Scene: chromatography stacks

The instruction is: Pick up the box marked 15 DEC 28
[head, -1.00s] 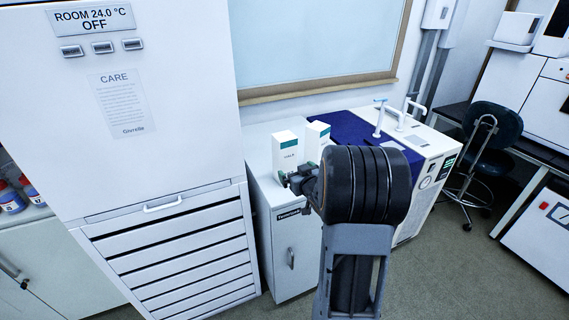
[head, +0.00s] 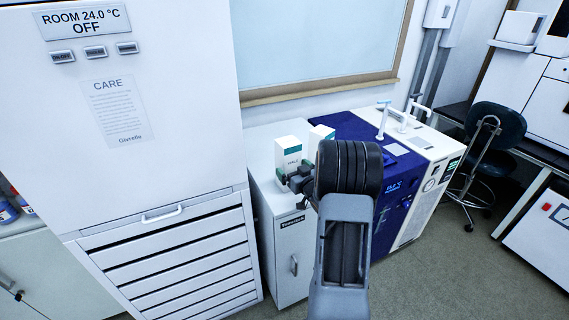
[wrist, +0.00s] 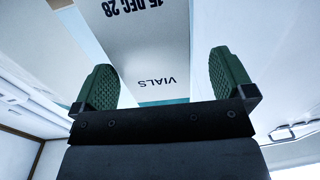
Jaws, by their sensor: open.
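A white box (head: 290,150) with a green top band and dark lettering stands upright on the low white cabinet in the head view. In the wrist view the white box (wrist: 150,45) shows upside-down text, "15 DEC 28" and "VIALS", with a teal band near the gripper. My gripper (head: 291,184) is at the front of this box in the head view. In the wrist view my gripper (wrist: 164,82) is open, with one green finger pad on each side of the box and gaps visible. The lower part of the box is partly hidden by the gripper in the head view.
A second white box (head: 319,134) stands just behind and to the right. The low cabinet (head: 262,150) adjoins a tall white unit (head: 190,110) on the left. A blue and white bench unit (head: 352,124) with taps stands to the right. A chair (head: 492,130) is farther right.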

